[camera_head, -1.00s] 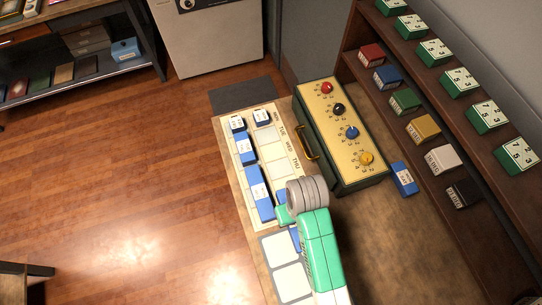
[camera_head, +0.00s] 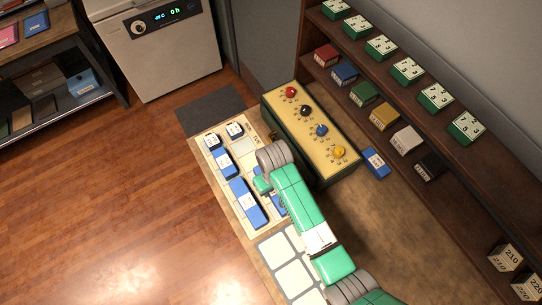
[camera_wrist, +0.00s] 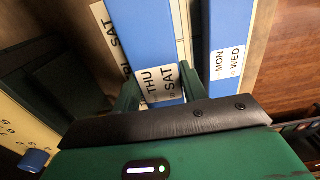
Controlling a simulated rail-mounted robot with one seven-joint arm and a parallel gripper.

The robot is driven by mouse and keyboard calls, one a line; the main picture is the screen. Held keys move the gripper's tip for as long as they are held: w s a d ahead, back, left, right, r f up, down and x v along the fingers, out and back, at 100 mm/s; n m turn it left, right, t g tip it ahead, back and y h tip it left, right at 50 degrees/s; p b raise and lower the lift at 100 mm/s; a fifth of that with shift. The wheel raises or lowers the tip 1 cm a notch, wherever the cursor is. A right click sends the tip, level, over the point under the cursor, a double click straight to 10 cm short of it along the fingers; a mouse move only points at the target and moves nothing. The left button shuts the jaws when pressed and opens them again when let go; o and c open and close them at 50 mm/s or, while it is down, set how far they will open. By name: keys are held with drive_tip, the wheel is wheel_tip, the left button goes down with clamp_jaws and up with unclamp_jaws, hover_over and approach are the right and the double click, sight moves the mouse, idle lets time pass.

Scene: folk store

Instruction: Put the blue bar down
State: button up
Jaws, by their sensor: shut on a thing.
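The held blue bar (camera_wrist: 145,35) has a white end label reading THU and SAT in the wrist view. My gripper (camera_wrist: 160,92) is shut on it, with green fingers on both sides of the labelled end. In the head view my gripper (camera_head: 264,184) is over the right part of the cream day board (camera_head: 222,188), hiding much of that side. Part of the held bar (camera_head: 279,205) shows beside my arm. Whether it touches the board I cannot tell. Another blue bar (camera_wrist: 228,35), labelled MON and WED, lies alongside in the wrist view.
Several blue pieces lie on the board's left columns, including a long bar (camera_head: 248,203). The green box with coloured knobs (camera_head: 308,132) stands close to the board's right. White squares (camera_head: 275,250) lie nearer. A small blue block (camera_head: 375,163) sits by the shelf (camera_head: 440,165).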

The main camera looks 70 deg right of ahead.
drive_tip(key=shift+w+d+f, duration=0.1)
drive_tip(key=shift+w+d, duration=0.1)
drive_tip(key=shift+w, duration=0.05)
drive_tip(key=shift+w+d+f, duration=0.15)
drive_tip(key=shift+f, duration=0.75)
drive_tip(key=shift+w+d+f, duration=0.1)
drive_tip(key=shift+d+f, duration=0.05)
drive_tip(key=shift+f, duration=0.7)
drive_tip(key=shift+f+b, duration=0.1)
drive_tip(key=shift+b, duration=0.2)
drive_tip(key=o, duration=1)
drive_tip(key=shift+o, duration=0.2)
wheel_tip(320, 180, up, 12)
drive_tip(key=shift+r+p, duration=0.1)
drive_tip(key=shift+p, duration=0.75)
